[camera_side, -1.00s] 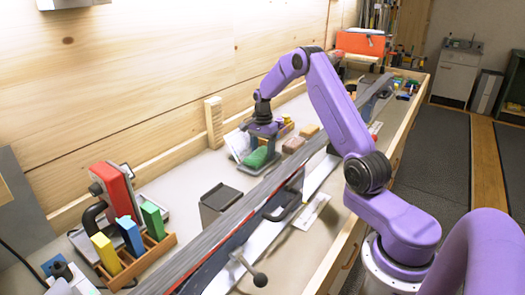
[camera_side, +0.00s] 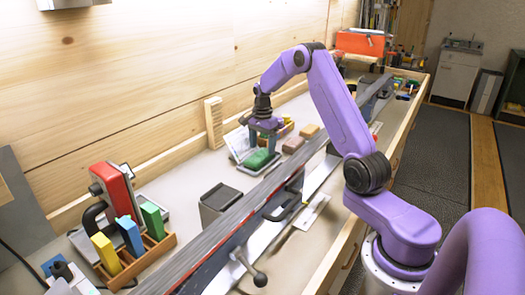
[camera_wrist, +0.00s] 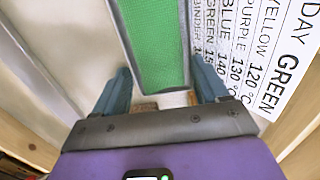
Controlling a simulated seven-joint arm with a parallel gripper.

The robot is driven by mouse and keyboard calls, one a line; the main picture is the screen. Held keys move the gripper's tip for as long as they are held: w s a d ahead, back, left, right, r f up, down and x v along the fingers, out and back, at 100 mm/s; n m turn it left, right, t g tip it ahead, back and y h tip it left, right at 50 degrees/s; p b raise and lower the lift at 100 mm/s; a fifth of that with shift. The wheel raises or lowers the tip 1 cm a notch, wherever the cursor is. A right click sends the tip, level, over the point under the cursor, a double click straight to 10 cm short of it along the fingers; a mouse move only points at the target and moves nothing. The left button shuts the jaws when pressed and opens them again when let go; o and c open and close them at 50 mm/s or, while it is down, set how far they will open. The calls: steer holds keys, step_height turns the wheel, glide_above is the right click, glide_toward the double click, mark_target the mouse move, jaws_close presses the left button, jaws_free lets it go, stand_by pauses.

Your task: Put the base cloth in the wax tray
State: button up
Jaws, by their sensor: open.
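A green piece with a fine woven texture (camera_side: 258,160), seemingly the base cloth, lies in a shallow grey tray (camera_side: 243,169) against the back of the bench. In the wrist view the green piece (camera_wrist: 163,50) sits inside the tray's grey rim (camera_wrist: 125,22). I cannot tell for sure that this is the wax tray. My gripper (camera_side: 265,138) is just above the green piece, pointing down. Its blue fingers (camera_wrist: 160,75) are spread wide, one on each side of the tray in the picture, with nothing held between them.
A printed temperature card (camera_wrist: 262,50) lies right of the tray. Brown blocks (camera_side: 292,145) stand nearby. A long ski (camera_side: 240,210) crosses the bench in front. A grey box (camera_side: 217,202), a red iron (camera_side: 113,187) and a wooden rack (camera_side: 165,250) of coloured blocks are to the left.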

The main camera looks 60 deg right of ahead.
mark_target(261, 154)
step_height(261, 154, up, 10)
steer(key=shift+f, duration=0.25)
stand_by(0.4)
steer(key=s+a+r+n, duration=0.25)
steer(key=a+n, duration=0.45)
steer(key=a, duration=0.8)
steer(key=s+a+n, duration=0.5)
steer(key=s, duration=0.2)
steer(key=s+a+r+n, duration=0.1)
steer(key=s+a+n, duration=0.4)
steer(key=s+a, duration=0.1)
steer(key=s+a+n, duration=0.5)
steer(key=s, duration=0.2)
steer(key=shift+s+a+r+n+t+y, duration=0.2)
steer(key=shift+s+a+n+t+y, duration=0.1)
steer(key=shift+s+a+t, duration=0.1)
steer(key=s+d+f+n, duration=0.1)
steer(key=s+n, duration=0.3)
steer(key=s, duration=0.2)
steer(key=s+f+n, duration=0.2)
steer(key=s+n, duration=0.2)
steer(key=s, duration=0.2)
steer(key=shift+s+d+f+g, duration=0.3)
steer(key=shift+s+d, duration=0.05)
steer(key=shift+s, duration=0.05)
